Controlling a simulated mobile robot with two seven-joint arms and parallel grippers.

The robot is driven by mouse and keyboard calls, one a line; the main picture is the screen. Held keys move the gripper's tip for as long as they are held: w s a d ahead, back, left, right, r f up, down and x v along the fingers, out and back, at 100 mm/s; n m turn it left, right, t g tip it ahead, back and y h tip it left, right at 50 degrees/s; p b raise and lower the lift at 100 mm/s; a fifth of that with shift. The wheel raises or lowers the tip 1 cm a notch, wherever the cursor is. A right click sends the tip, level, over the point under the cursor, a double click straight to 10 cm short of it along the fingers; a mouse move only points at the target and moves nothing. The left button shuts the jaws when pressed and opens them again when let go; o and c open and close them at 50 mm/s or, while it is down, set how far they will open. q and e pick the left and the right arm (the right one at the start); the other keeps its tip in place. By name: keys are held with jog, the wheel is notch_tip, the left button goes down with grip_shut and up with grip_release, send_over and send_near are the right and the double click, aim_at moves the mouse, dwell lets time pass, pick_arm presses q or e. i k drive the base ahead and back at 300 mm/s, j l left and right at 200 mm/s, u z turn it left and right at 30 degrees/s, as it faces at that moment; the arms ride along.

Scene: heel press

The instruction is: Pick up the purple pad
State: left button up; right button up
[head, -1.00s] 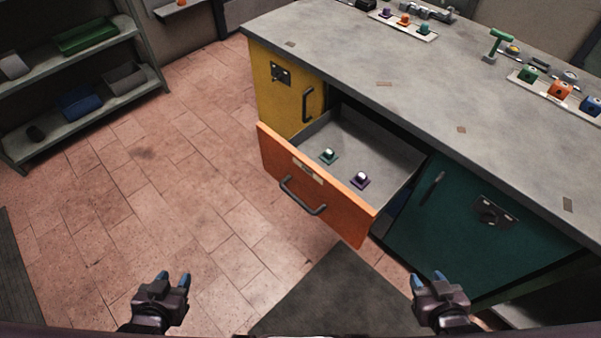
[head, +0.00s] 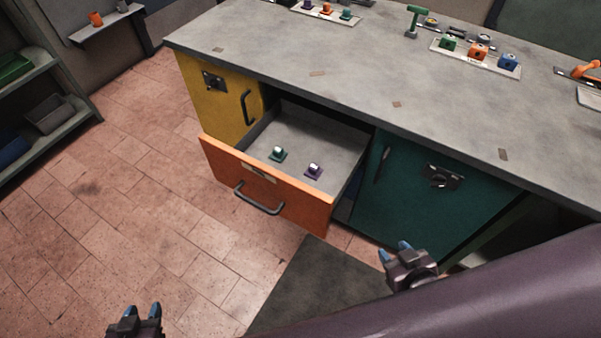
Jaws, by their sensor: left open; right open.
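The purple pad (head: 314,171) lies on the floor of the open orange drawer (head: 285,196), with a pale knob-like part on top. A green pad (head: 277,154) of similar shape lies to its left in the same drawer. My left gripper (head: 139,309) is open and empty at the bottom left, over the tiled floor and well away from the drawer. My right gripper (head: 395,249) is open and empty, to the lower right of the drawer and in front of the teal cabinet door. Nothing hides the purple pad.
The grey countertop (head: 350,75) overhangs the back of the drawer. A yellow door (head: 215,100) is left of it and a teal door (head: 430,190) right of it. A tray (head: 475,57) holds green, orange and blue blocks. Tiled floor at left is clear.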

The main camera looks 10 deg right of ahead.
aim_at(314, 172)
jog(key=j+z, duration=0.35)
jog(key=j, duration=1.05)
jog(key=i+j+z, duration=0.1)
jog(key=j, duration=0.15)
jog(key=i+j+z, duration=0.1)
jog(key=j, duration=0.2)
jog(key=i+j+z, duration=0.1)
jog(key=j, duration=0.2)
jog(key=i+j+z, duration=0.1)
jog(key=j, duration=0.2)
jog(key=i+j+z, duration=0.1)
jog(key=i+j, duration=0.15)
jog(key=i+j+z, duration=0.1)
jog(key=j, duration=0.3)
jog(key=i+j+z, duration=0.1)
jog(key=j, duration=0.2)
jog(key=l, duration=0.7)
